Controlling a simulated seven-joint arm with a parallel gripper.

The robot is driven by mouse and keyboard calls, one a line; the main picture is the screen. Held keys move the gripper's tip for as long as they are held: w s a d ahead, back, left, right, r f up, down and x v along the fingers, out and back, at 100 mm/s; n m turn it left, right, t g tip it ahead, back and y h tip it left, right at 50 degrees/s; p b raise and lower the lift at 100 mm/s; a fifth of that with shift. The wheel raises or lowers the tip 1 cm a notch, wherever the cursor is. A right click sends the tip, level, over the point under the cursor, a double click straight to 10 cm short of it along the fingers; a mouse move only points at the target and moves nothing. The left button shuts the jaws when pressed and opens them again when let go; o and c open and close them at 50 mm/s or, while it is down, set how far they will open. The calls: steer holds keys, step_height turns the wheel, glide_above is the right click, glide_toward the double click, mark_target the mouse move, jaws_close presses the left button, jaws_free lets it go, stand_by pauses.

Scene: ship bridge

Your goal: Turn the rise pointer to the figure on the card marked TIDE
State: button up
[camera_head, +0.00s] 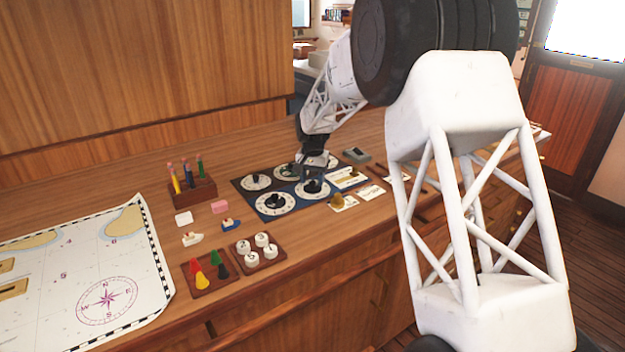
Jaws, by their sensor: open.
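A dark blue panel with several white round dials lies on the wooden counter. A left rear dial (256,182), a left front dial (275,203) and a right front dial (313,189) show, each with a dark pointer or knob. Another dial at the back is partly hidden by my gripper. The labels are too small to read, so I cannot tell which pointer is rise. My gripper (313,172) is open above the right side of the panel, close to the right front dial. White cards, including one card (371,192), lie right of the panel. I cannot read which is marked TIDE.
Brass pieces stand by the cards. A pen holder (193,190), small erasers, toy boats, a tray of coloured cones (211,273) and a tray of white round pieces (257,251) stand to the left. A chart (75,275) covers the counter's left end.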

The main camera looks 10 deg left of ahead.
steer(key=shift+f, duration=0.2)
steer(key=c, duration=0.9)
steer(key=shift+c, duration=0.2)
steer(key=shift+n, duration=0.5)
steer(key=n, duration=0.2)
steer(key=shift+n, duration=2.5)
